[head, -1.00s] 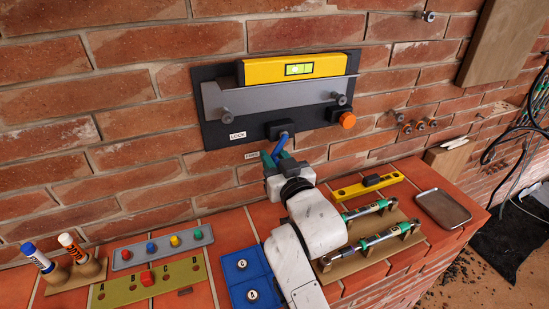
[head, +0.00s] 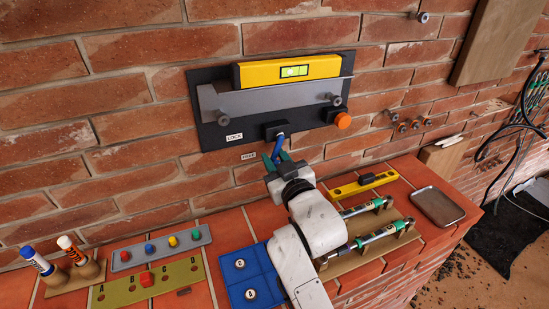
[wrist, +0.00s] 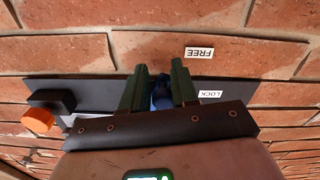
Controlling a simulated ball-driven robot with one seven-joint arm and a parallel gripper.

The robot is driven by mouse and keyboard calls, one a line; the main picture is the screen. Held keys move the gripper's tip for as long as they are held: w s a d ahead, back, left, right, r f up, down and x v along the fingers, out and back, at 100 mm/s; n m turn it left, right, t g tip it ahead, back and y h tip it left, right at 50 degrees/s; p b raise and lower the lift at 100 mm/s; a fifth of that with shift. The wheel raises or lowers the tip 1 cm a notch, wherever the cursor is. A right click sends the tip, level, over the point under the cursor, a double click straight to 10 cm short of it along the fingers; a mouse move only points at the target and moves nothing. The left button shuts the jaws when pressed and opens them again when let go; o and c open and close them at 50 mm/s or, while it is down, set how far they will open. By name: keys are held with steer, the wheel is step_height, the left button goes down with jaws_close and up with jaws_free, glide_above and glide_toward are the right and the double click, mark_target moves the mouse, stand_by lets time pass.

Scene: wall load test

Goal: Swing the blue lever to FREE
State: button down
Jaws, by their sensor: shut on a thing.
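In the wrist view the two green fingers (wrist: 159,88) stand on both sides of the blue lever (wrist: 161,97). The LOCK label (head: 234,137) is on the panel left of the lever. The FREE label (head: 248,156) is on the brick below it, left of my fingers. In the wrist view the FREE label (wrist: 199,52) appears upside down. The lever's tip is partly hidden.
A yellow level (head: 287,71) rests on the grey shelf (head: 270,103) above the lever. An orange knob (head: 343,121) sits at the panel's right. The brick ledge below holds a blue tray (head: 247,268), a green board (head: 122,294) and a wooden rack (head: 345,264).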

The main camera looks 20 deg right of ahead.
steer(key=shift+a+r, duration=0.15)
steer(key=shift+a, duration=0.05)
steer(key=c, duration=1)
jaws_free()
steer(key=shift+s, duration=0.15)
steer(key=shift+s+f, duration=0.2)
steer(key=shift+s, duration=0.15)
steer(key=s+b, duration=0.2)
steer(key=s, duration=0.8)
steer(key=shift+r, duration=0.1)
steer(key=shift+w, duration=0.1)
